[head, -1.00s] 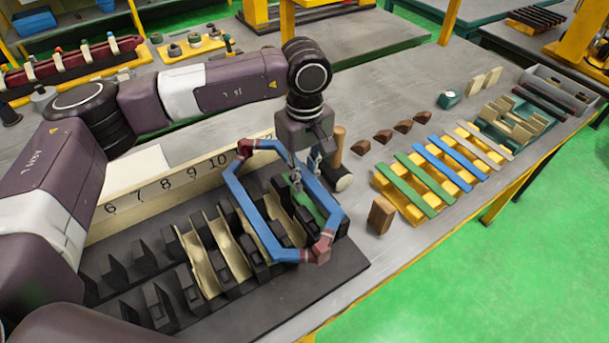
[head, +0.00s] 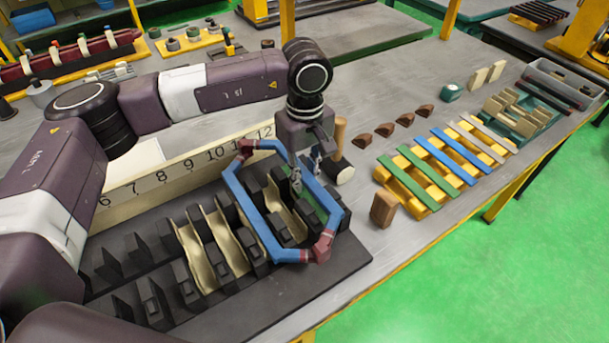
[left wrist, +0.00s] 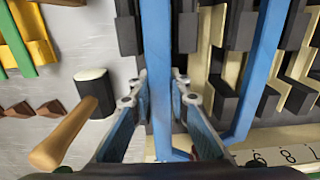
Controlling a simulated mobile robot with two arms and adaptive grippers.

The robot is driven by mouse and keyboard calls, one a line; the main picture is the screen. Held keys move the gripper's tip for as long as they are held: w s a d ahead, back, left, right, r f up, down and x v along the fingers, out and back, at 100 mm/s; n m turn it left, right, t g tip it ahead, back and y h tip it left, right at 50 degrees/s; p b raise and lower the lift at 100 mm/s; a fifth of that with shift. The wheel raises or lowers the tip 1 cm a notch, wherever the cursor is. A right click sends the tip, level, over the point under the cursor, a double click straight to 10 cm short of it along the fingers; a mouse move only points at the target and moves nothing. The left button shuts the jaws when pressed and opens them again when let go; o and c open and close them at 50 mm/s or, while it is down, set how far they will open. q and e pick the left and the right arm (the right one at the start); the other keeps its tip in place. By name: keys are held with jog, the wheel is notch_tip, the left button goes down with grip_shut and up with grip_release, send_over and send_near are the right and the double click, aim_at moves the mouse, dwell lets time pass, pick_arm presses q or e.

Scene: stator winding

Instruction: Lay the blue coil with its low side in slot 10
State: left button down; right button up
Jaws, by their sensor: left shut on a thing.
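The blue coil (head: 252,211) is a long six-sided loop with red-brown ends. My left gripper (head: 306,177) is shut on its right leg; that leg also passes between the fingers in the left wrist view (left wrist: 160,85). The coil hangs over the right part of the dark stator block (head: 240,312), its far end by the 11 and 12 on the number board (head: 160,178). The left leg crosses above the toothed rows; its exact slot and height I cannot tell. Several slots have cream liners (head: 222,243). My right gripper is not in view.
A brown block (head: 383,210), wedges (head: 405,120) and a yellow rack (head: 397,185) with coloured strips lie farther right. The bench's front edge borders the green floor.

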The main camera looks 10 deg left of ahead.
aim_at(305, 194)
pick_arm(q)
jog(key=shift+f+b, duration=1.35)
jog(key=shift+f, duration=0.2)
jog(key=shift+s+f+b, duration=0.3)
jog(key=shift+f+b, duration=0.1)
jog(key=shift+f, duration=0.15)
jog(key=c, duration=2)
grip_release()
jog(key=shift+o, duration=1.3)
jog(key=shift+w+f, duration=0.1)
jog(key=shift+w, duration=0.2)
jog(key=shift+s+r, duration=0.15)
jog(key=shift+r, duration=0.05)
jog(key=shift+r, duration=0.15)
